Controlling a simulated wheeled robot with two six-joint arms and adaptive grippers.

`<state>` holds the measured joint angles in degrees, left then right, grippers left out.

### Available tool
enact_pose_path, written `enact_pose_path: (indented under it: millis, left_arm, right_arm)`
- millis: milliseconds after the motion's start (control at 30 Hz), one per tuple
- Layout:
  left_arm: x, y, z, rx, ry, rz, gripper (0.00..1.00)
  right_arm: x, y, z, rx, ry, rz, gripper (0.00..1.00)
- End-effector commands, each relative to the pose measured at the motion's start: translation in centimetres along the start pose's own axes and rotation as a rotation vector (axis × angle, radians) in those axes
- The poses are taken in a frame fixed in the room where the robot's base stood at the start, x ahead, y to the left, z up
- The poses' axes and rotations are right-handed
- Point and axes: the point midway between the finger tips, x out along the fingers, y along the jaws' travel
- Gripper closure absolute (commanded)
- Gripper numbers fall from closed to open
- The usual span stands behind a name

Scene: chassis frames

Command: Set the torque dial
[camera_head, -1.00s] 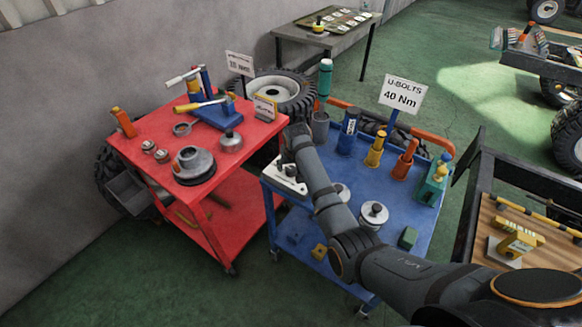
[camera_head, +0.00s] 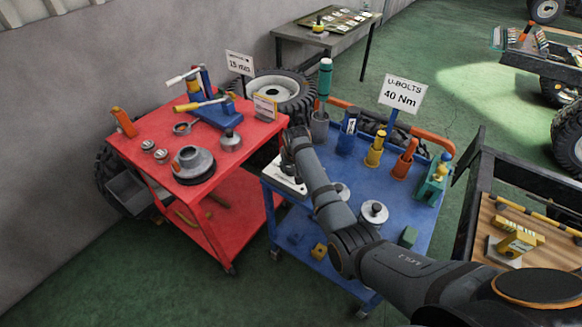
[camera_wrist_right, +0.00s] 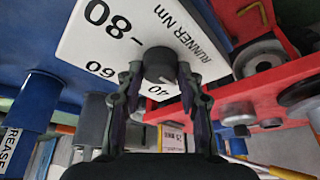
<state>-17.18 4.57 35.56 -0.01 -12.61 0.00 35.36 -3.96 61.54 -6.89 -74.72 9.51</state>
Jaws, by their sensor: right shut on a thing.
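The torque dial is a white plate (camera_head: 284,180) on the near left corner of the blue cart. In the right wrist view the plate (camera_wrist_right: 105,40) reads "RUNNER Nm" with the numbers 80, 60 and 40. A dark round knob (camera_wrist_right: 160,62) stands on it. My right gripper (camera_wrist_right: 159,76) is shut on the knob, one finger on each side. In the head view my right gripper (camera_head: 290,160) is over the plate and hides the knob. I cannot make out where the knob points. A sign (camera_head: 403,94) on the cart reads "U-BOLTS 40 Nm". My left gripper is not in view.
The blue cart (camera_head: 385,235) carries upright tools in cups (camera_head: 348,135), metal pots (camera_head: 374,213) and a green block (camera_head: 408,237). A red cart (camera_head: 150,125) with tools and parts stands close on the left. A dark-framed bench (camera_head: 495,215) is at the right.

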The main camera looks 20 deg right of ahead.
Motion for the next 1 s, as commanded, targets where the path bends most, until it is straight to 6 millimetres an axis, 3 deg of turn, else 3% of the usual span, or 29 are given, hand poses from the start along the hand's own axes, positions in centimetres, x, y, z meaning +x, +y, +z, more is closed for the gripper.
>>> enact_pose_path:
  millis: [267,567,1000]
  left_arm:
    - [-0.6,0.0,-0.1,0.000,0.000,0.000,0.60]
    - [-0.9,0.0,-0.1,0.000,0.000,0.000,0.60]
    - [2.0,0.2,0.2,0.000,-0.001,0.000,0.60]
  right_arm:
    - [-0.1,-0.1,-0.1,0.083,-0.001,0.035,0.95]
    - [0.0,-0.3,-0.1,0.313,0.000,0.130,0.95]
    - [0.4,-0.5,-0.2,0.684,0.003,0.284,0.95]
